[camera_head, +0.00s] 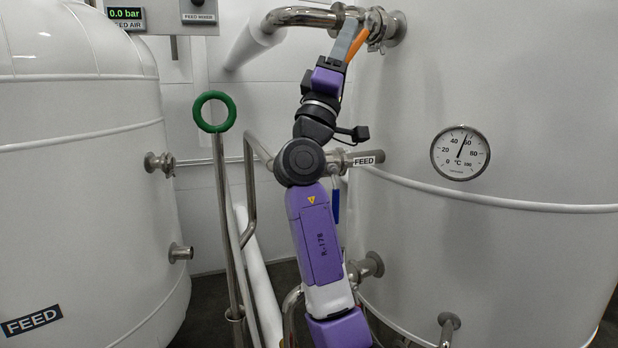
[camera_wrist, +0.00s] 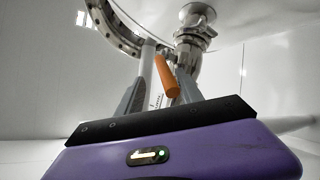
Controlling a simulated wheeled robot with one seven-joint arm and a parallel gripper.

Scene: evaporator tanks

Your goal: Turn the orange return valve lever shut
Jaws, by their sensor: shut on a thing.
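The orange return valve lever (camera_head: 356,46) hangs slanting down and to the left from a steel valve (camera_head: 376,28) on the upper pipe, beside the right tank. My gripper (camera_head: 350,38) is raised to it from below, its grey fingers partly covering the lever. In the wrist view the orange lever (camera_wrist: 167,77) lies between the two fingers of my gripper (camera_wrist: 165,72), which is shut on it. The exact contact of the finger pads is hard to see. The steel valve and pipe fitting (camera_wrist: 193,42) rise behind the lever.
A large white tank (camera_head: 530,260) with a dial thermometer (camera_head: 460,153) stands right; another tank (camera_head: 80,190) stands left. A green ring handle (camera_head: 214,111), a FEED-labelled pipe stub (camera_head: 365,160) and a blue lever (camera_head: 336,205) are near my arm. A control panel (camera_head: 160,15) hangs upper left.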

